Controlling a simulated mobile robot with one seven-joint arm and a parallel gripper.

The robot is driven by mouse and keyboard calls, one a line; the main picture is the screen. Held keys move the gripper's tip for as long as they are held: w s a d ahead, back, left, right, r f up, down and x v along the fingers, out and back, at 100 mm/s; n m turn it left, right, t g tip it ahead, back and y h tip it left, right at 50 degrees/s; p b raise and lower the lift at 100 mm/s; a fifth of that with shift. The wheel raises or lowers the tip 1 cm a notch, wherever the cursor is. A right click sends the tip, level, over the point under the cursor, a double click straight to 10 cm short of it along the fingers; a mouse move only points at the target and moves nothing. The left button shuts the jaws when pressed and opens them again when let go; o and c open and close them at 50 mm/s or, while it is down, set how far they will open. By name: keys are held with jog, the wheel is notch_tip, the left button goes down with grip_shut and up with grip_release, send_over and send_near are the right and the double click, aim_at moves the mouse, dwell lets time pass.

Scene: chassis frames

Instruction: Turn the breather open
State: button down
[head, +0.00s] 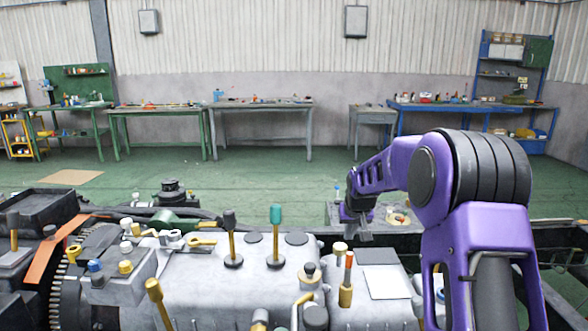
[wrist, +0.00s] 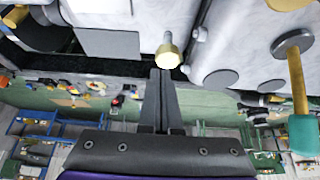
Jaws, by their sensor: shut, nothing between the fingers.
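A small cream-topped brass fitting (head: 340,248), which may be the breather, stands on the grey engine block (head: 245,290). I cannot be sure which fitting is the breather. In the wrist view the brass fitting (wrist: 168,57) is just beyond my fingertips. My gripper (head: 364,237) is shut and empty, close above and to the right of the fitting in the head view. The two closed fingers also show in the wrist view (wrist: 160,72). I cannot tell whether they touch the fitting; a small gap seems to show.
A teal-topped lever (head: 276,214) and a black-topped lever (head: 230,220) rise left of the fitting. A red-topped brass fitting (head: 348,262) stands close by. A flat pale plate (head: 386,283) lies right of it.

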aim_at(341, 256)
jog(key=shift+a+f+b, duration=0.5)
jog(key=shift+f+b, duration=0.35)
jog(key=shift+f, duration=0.15)
jog(key=shift+a+f+b, duration=0.45)
jog(key=shift+f+b, duration=0.35)
jog(key=shift+f, duration=0.25)
jog(key=shift+a+f+b, duration=0.5)
jog(key=shift+f+b, duration=0.35)
jog(key=shift+f, duration=0.15)
jog(key=shift+w+d+r, duration=0.1)
jog(key=shift+w, duration=0.25)
jog(key=shift+d, duration=0.3)
jog(key=shift+s+d+p, duration=0.1)
jog(key=shift+d+p, duration=0.2)
jog(key=shift+d, duration=0.45)
